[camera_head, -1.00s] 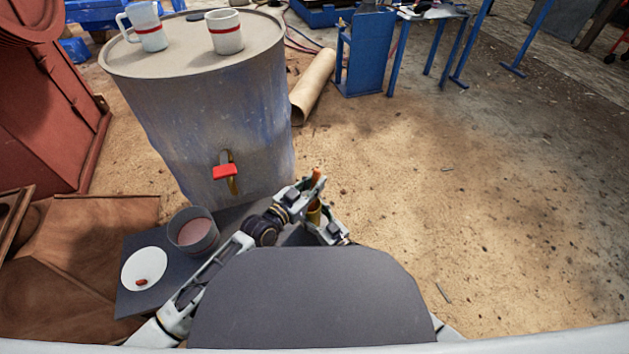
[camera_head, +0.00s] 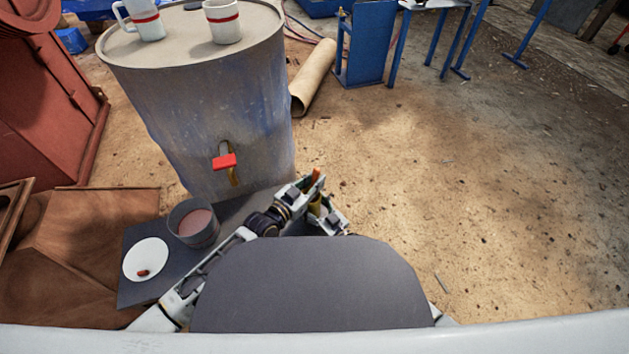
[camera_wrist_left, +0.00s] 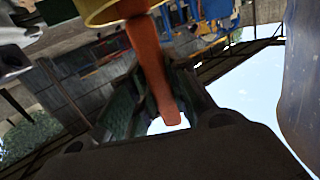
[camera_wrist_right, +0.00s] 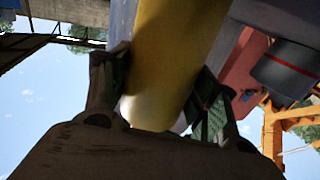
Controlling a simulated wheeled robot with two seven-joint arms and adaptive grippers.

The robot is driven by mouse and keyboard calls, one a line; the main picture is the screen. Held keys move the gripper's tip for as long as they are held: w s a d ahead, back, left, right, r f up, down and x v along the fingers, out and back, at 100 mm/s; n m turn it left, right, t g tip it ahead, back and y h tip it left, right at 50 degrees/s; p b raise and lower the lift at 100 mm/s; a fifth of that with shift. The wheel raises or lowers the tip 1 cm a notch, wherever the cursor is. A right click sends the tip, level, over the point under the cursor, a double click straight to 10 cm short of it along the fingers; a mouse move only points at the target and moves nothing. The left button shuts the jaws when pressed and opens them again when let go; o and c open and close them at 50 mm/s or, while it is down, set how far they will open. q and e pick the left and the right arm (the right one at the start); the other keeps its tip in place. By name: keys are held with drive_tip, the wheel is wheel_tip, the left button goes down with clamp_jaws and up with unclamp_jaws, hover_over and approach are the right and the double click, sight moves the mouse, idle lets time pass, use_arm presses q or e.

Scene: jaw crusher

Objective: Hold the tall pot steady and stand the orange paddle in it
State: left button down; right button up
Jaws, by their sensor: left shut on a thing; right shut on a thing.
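My left gripper (camera_head: 309,184) is shut on the orange paddle (camera_head: 317,175). The paddle also shows in the left wrist view (camera_wrist_left: 153,72), gripped between the fingers. My right gripper (camera_head: 325,214) is shut on the tall yellow pot (camera_head: 314,204), which fills the middle of the right wrist view (camera_wrist_right: 170,60). The left wrist view shows the pot's rim (camera_wrist_left: 97,14), with the paddle's far end overlapping its mouth. How deep the paddle reaches is hidden. In the head view both lie close together, the paddle's top showing above the pot.
A large metal drum (camera_head: 205,110) with a red-handled tap (camera_head: 224,161) stands just beyond, with two mugs on top. A dark board (camera_head: 140,290) at left carries a grey bowl (camera_head: 193,222) and a white plate (camera_head: 146,258) with a small red-brown item. Sandy ground at right is open.

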use_arm(q)
drive_tip(key=c, duration=1.3)
unclamp_jaws()
drive_tip(key=shift+a, duration=0.1)
drive_tip(key=shift+v, duration=5.95)
use_arm(e)
drive_tip(key=o, duration=1.1)
